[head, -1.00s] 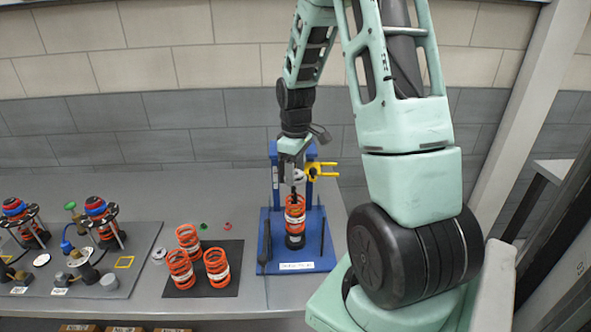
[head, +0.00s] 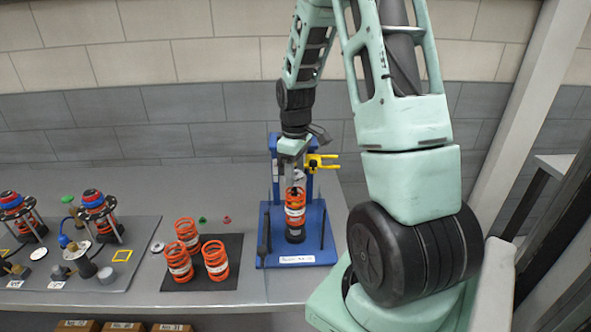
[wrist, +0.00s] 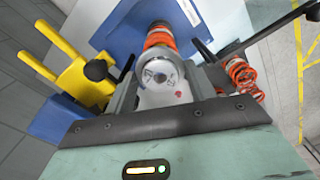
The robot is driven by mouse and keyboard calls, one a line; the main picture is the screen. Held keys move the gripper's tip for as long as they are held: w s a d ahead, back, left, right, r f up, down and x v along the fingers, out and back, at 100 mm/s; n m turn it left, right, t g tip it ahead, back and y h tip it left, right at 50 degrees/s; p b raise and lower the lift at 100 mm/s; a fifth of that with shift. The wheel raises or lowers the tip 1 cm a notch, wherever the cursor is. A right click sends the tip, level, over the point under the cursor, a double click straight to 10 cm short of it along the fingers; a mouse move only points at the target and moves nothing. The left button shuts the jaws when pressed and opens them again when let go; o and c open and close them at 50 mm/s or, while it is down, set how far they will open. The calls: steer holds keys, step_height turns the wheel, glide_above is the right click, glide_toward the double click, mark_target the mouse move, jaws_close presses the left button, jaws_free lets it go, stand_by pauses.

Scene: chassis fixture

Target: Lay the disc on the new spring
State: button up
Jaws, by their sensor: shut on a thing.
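My gripper (wrist: 160,92) is shut on a pale round disc (wrist: 160,75), which shows between the jaws in the wrist view with dark marks and a dark centre. An orange spring with a white label (head: 296,208) stands upright on a black base in the blue fixture (head: 262,250). My gripper is right above this spring in the head view, where the disc is too small to make out. In the wrist view the spring (wrist: 160,38) shows just beyond the disc, partly hidden by it. I cannot tell whether they touch.
A yellow clamp (head: 320,163) sits on the fixture's blue post, close right of my gripper. Thin dark rods rise from the fixture. Several orange springs (head: 181,264) stand on a black mat to the left. A grey board (head: 140,232) with assembled parts lies farther left.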

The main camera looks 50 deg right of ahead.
steer(key=shift+f, duration=0.1)
stand_by(0.3)
steer(key=shift+f+b, duration=0.65)
steer(key=shift+f, duration=0.45)
steer(key=shift+r+p, duration=0.1)
steer(key=shift+p, duration=0.2)
steer(key=shift+f+b, duration=0.3)
steer(key=shift+f, duration=0.3)
steer(key=shift+f, duration=0.1)
stand_by(1.1)
steer(key=o, duration=1.1)
